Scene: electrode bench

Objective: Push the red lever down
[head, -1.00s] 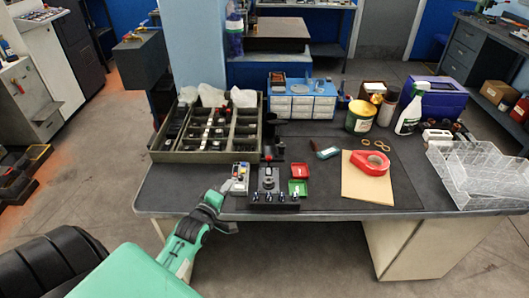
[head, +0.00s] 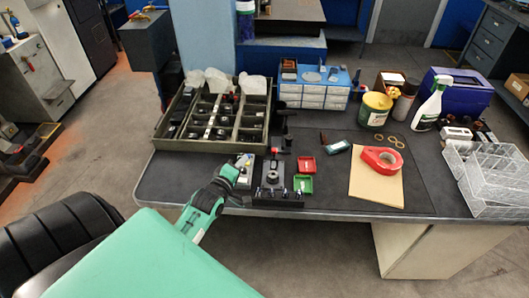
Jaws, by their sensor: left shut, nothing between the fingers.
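A dark device (head: 272,182) stands near the front edge of the table, with a round dial on it. The red lever (head: 274,150) shows as a small red tip on an upright post at the back of this device, and it looks raised. My left gripper (head: 231,174) is shut and empty, just left of the device. It is at the front of a small grey box (head: 243,168) with coloured buttons; I cannot tell whether it touches the box. My right gripper is out of view.
A red tray (head: 307,165) and a green tray (head: 303,184) lie right of the device. A divided tray (head: 170,150) stands behind left. Dark mat around the tape is mostly clear.

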